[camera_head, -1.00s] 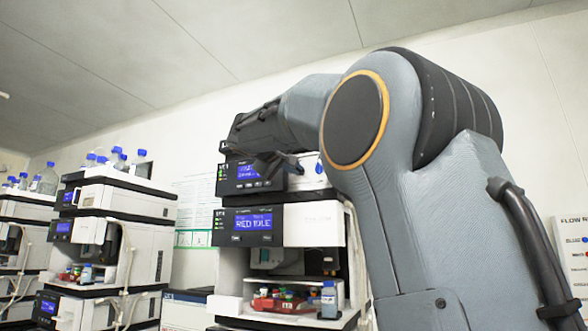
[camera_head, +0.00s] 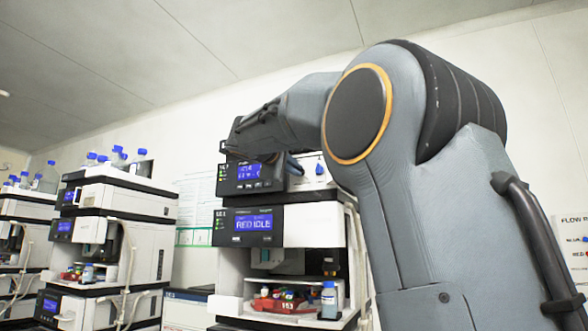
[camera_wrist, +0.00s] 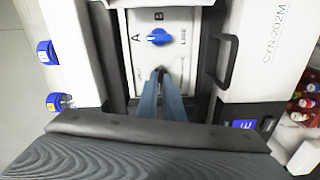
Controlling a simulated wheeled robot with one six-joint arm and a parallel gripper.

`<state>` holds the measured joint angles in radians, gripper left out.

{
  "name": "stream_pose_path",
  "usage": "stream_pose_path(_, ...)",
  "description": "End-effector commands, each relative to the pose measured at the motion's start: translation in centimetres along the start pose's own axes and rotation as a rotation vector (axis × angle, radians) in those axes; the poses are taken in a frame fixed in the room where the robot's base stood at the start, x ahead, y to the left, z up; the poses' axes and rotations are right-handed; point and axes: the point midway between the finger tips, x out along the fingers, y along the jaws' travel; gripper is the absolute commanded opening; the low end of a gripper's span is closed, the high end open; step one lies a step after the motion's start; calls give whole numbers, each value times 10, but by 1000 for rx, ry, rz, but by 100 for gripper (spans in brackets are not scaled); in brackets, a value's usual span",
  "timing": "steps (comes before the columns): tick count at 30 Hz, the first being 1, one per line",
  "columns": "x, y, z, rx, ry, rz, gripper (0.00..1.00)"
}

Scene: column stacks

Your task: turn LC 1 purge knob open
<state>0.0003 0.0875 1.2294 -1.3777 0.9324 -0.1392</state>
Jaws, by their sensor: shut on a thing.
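My gripper (camera_wrist: 160,76) is shut on a small dark knob on the white front panel (camera_wrist: 187,58) of the upper unit. The fingers hide most of this knob, so its turn angle cannot be read. It appears to be the purge knob. A separate blue knob (camera_wrist: 158,38) sits beyond the fingertips, with the letters A and B around it, and is not touched. It also shows in the head view (camera_head: 320,169). There, my wrist and fingers stand in front of the upper unit, partly over its display (camera_head: 249,172).
A dark handle (camera_wrist: 228,62) sticks out right of the panel. Blue-capped bottles (camera_wrist: 46,52) stand at the wrist view's left. Below the upper unit are a module reading RED IDLE (camera_head: 253,224) and a bay with a red vial tray (camera_head: 283,303). Another stack (camera_head: 124,230) stands left.

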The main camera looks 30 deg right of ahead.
Motion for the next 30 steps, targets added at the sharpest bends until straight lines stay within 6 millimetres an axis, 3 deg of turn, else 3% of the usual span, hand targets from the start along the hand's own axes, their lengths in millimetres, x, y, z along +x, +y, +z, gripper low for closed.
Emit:
stream_pose_path(10, 0, -2, 1, -1, -4, -3, 0)
stream_pose_path(12, 0, -2, 1, -1, -4, -3, 19)
stream_pose_path(14, 0, -1, 1, -1, -3, -2, 26)
stream_pose_path(23, -2, -1, 0, 0, 0, -1, 26)
stream_pose_path(30, -32, -2, 0, 2, 3, -1, 26)
